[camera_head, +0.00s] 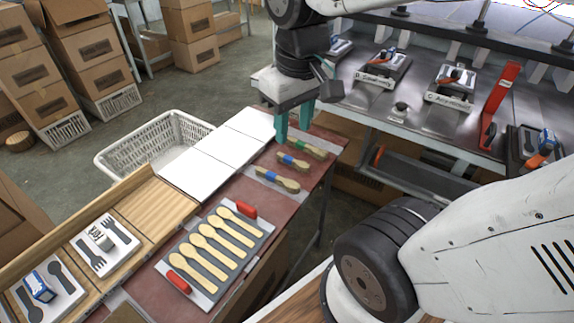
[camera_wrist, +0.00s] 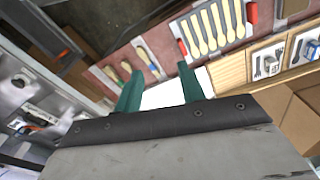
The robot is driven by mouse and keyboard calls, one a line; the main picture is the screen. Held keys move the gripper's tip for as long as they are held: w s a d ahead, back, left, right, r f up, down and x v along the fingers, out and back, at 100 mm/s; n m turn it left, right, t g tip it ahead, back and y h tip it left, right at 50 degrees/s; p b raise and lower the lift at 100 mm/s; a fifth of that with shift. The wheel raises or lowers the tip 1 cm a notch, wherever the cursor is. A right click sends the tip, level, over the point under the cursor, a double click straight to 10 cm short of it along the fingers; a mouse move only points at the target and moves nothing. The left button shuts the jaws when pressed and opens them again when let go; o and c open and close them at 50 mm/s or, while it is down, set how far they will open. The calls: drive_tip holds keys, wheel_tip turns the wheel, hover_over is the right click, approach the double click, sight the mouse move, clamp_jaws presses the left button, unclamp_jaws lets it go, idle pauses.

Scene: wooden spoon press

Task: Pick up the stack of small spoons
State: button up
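Three small bundles of wooden spoons lie side by side on the red table: one with a green band (camera_head: 307,148), one with a blue band in the middle (camera_head: 293,162), and another with a blue band nearest the camera (camera_head: 278,180).
A grey tray (camera_head: 190,248) with several larger wooden spoons and red handles sits on the table (camera_head: 137,265). White panels (camera_head: 213,160) lie at its back edge. A white basket (camera_head: 150,150) stands behind. A metal workbench (camera_head: 440,125) with presses is at right.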

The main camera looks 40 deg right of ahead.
drive_tip(key=w+d+f+n, duration=0.1)
drive_tip(key=w+d+f, duration=0.15)
drive_tip(key=w, duration=0.25)
drive_tip(key=w+d+f, duration=0.2)
drive_tip(key=w+f, duration=0.1)
drive_tip(key=w, duration=0.3)
drive_tip(key=n+g, duration=0.1)
drive_tip(key=n, duration=0.1)
hover_over(288, 157)
drive_tip(key=f, duration=1.8)
drive_tip(key=shift+s+d+f, duration=0.1)
drive_tip(key=shift+d, duration=0.15)
drive_tip(key=f, duration=0.7)
drive_tip(key=shift+a+f, duration=0.3)
clamp_jaws()
